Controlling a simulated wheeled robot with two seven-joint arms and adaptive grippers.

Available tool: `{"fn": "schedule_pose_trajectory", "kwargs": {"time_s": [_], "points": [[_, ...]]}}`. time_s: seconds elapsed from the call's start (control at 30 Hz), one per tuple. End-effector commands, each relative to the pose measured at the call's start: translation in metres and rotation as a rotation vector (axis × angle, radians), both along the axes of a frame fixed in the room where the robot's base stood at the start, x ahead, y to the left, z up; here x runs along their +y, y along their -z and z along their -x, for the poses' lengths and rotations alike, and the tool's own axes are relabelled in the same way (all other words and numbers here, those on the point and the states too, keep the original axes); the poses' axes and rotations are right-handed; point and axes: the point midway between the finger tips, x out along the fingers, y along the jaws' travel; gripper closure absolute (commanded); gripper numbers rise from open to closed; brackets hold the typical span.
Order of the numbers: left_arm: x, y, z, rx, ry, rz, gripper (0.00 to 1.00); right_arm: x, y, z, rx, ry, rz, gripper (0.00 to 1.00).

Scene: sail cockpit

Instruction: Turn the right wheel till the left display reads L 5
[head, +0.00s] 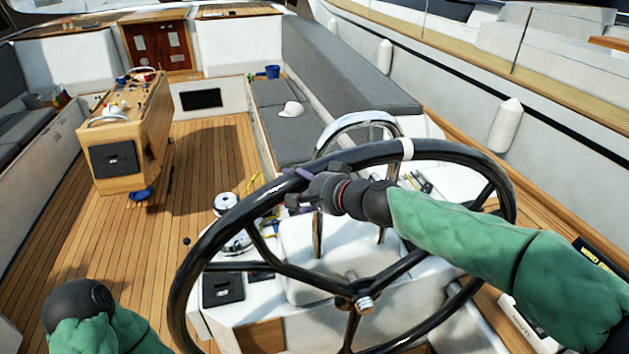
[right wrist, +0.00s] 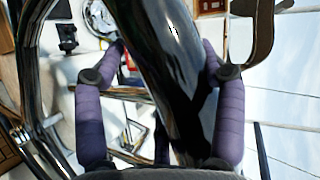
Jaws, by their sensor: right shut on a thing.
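The right wheel (head: 455,153) is a large black-rimmed steering wheel with dark spokes and a silver hub nut. A white band (head: 407,149) marks its rim, right of my gripper. My right gripper (head: 305,187) is shut on the upper left of the rim. In the right wrist view its purple fingers (right wrist: 164,60) lie on both sides of the glossy rim (right wrist: 165,85). My left gripper is out of view; only part of my left arm shows at bottom left. A dark display with yellow lettering (head: 598,256) shows at the right edge. I cannot make out any L reading.
A white pedestal (head: 305,245) with a chrome rail (head: 345,123) stands behind the wheel. A dark square panel (head: 222,289) sits at its left. A wooden table (head: 140,125) stands on the open teak deck (head: 205,200). A grey bench (head: 285,130) holds a white cap (head: 291,109).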

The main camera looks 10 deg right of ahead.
Motion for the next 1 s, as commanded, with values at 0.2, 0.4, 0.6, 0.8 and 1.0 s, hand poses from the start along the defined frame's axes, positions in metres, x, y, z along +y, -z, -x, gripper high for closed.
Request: {"fn": "schedule_pose_trajectory", "kwargs": {"time_s": [0.2, 0.4, 0.6, 0.8, 1.0], "points": [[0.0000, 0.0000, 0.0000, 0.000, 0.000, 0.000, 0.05, 0.0061, 0.0021, 0.0007, 0.007, 0.001, -0.003, 0.88], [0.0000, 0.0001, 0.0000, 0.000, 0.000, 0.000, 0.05, 0.0059, 0.0025, 0.0007, 0.007, 0.001, -0.003, 0.88], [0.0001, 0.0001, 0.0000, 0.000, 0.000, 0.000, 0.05, 0.0057, 0.0026, 0.0006, 0.007, 0.001, -0.001, 0.05], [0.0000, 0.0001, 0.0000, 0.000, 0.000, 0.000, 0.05, 0.0051, 0.0021, 0.0004, 0.004, 0.001, 0.002, 0.05], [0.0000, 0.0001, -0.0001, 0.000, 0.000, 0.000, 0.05, 0.0034, 0.0006, 0.0021, 0.002, 0.001, 0.004, 0.05]]}}
